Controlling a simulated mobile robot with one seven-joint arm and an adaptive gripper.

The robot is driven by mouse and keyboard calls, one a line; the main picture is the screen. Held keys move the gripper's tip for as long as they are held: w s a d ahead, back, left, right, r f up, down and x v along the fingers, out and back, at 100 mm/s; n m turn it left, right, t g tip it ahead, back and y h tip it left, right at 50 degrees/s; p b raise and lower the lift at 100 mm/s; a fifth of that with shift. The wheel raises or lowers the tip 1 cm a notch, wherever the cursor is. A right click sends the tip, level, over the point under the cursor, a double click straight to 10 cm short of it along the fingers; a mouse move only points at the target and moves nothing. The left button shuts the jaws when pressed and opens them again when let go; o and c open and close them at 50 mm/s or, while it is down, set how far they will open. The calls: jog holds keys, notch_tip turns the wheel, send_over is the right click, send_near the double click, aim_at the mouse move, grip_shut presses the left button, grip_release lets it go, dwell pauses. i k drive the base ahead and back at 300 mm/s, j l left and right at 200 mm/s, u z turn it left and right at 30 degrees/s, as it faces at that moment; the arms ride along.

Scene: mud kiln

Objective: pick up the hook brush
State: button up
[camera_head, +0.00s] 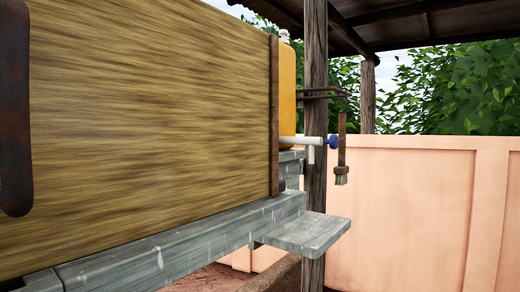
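The hook brush (342,152) hangs upright, bristles down, at the right of centre in the head view. It has a brown handle and short pale bristles. Its top meets a dark metal hook (325,92) that sticks out to the right from a wooden post (315,140). My gripper does not show in this view.
A large wooden panel (150,120) fills the left. Behind its edge stand a yellow container (287,95) and a white pipe with a blue end (332,142), close left of the brush. A grey ledge (305,233) juts out below. A pink wall (420,215) stands behind.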

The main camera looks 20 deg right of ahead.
aim_at(340, 171)
jog(key=z, duration=1.05)
jog(key=i+l+u, duration=0.1)
jog(key=i+l, duration=0.2)
jog(key=l, duration=0.2)
jog(key=u, duration=0.05)
